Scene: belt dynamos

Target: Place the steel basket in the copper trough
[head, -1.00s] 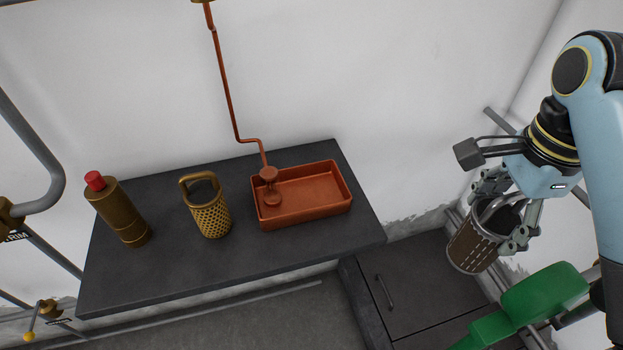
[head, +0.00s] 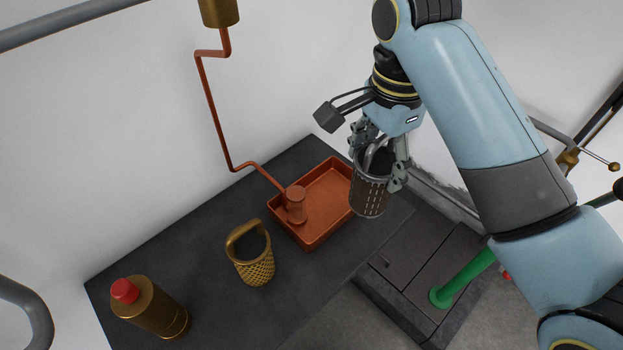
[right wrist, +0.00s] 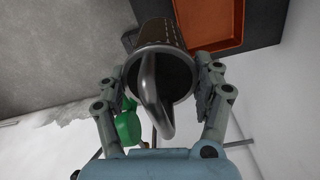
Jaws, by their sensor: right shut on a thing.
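The steel basket (head: 370,194) is a dark grey perforated cylinder with a loop handle. My right gripper (head: 380,160) is shut on it and holds it roughly upright, in front of the trough's right end in the head view. In the right wrist view the basket (right wrist: 158,50) sits between the fingers (right wrist: 158,85), its handle toward the camera. The copper trough (head: 318,232) is a shallow orange-brown rectangular tray on the dark counter; it also shows in the right wrist view (right wrist: 222,45). The basket hides part of its right end. My left gripper is not in view.
A brass basket (head: 256,271) with a handle stands left of the trough. A brass bottle with a red cap (head: 150,305) stands farther left. A copper pipe (head: 212,110) runs down the wall to a spout (head: 296,205) over the trough. A green post (head: 463,278) stands at lower right.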

